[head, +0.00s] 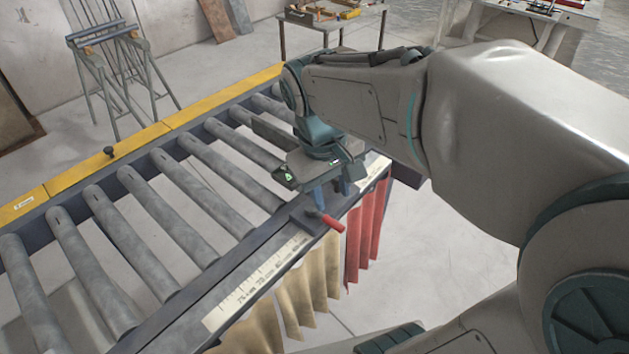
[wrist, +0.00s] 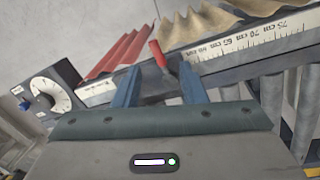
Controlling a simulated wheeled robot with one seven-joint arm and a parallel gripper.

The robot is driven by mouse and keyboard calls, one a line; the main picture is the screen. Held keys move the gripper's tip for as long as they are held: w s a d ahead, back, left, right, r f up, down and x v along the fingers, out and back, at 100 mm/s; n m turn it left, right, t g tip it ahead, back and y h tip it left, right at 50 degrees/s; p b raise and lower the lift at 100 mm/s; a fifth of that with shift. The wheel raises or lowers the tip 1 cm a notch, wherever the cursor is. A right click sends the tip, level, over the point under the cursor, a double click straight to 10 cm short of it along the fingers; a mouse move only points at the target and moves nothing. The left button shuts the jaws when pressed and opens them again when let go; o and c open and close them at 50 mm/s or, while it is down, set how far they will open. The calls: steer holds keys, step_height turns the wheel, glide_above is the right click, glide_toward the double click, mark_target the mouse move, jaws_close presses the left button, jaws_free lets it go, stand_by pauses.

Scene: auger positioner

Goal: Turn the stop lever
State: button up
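The stop lever has a red handle (head: 333,223) that sticks out over the near rail of the roller table, beside the printed scale. Its dark mount (head: 303,218) sits on the rail. In the wrist view the red handle (wrist: 158,54) shows between my two blue fingers, a little beyond their tips. My gripper (head: 332,193) is above the rail, just behind the handle in the head view. In the wrist view my gripper (wrist: 160,76) is open, with a wide gap between the fingers. I see no clear contact with the lever.
The roller conveyor (head: 110,230) runs to the left with a yellow far rail (head: 160,130). Tan (head: 310,285) and red (head: 365,235) corrugated sheets stand below the near rail. A dark box with a white dial (wrist: 52,96) is at the left in the wrist view.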

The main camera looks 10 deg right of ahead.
mark_target(333, 221)
steer(key=w+a+r+n+g+h, duration=0.1)
steer(key=w+a+n+g+h, duration=0.25)
steer(key=w, duration=0.25)
steer(key=shift+t+y, duration=0.35)
steer(key=shift+t, duration=0.1)
steer(key=x, duration=0.4)
steer(key=p+x, duration=0.1)
steer(key=x, duration=0.8)
steer(key=shift+a+f+p, duration=0.2)
steer(key=shift+f+p, duration=0.1)
steer(key=shift+p, duration=0.1)
jaws_close()
